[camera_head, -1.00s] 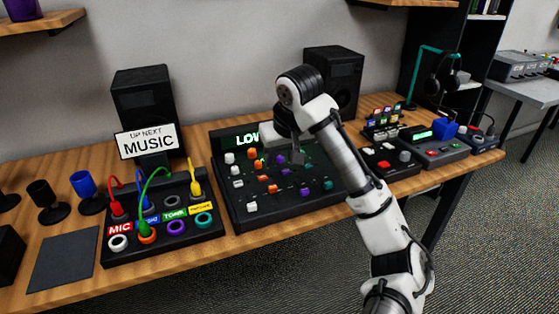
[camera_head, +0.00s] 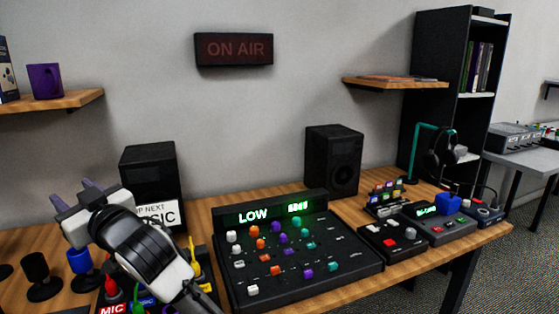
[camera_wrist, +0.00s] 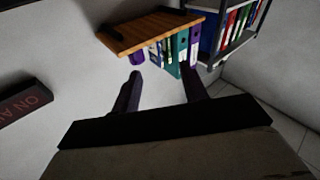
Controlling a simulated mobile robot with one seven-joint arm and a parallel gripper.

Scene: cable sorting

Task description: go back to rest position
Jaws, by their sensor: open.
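My gripper (camera_head: 75,194) is raised at the left of the head view, above the desk and in front of the left speaker and the sign. Its two fingers are apart and nothing is between them. In the wrist view the open fingers (camera_wrist: 160,92) point toward the wall and a shelf, with empty space between them. My arm hides most of the cable board at the lower left; a red plug (camera_head: 113,289) and a yellow plug (camera_head: 196,268) still show beside it.
The mixer (camera_head: 300,262) stands mid-desk, its screen reading LOW. Speakers (camera_head: 333,160) stand behind it. Dark and blue cups (camera_head: 79,262) stand at the left. An ON AIR sign (camera_head: 234,49) hangs on the wall.

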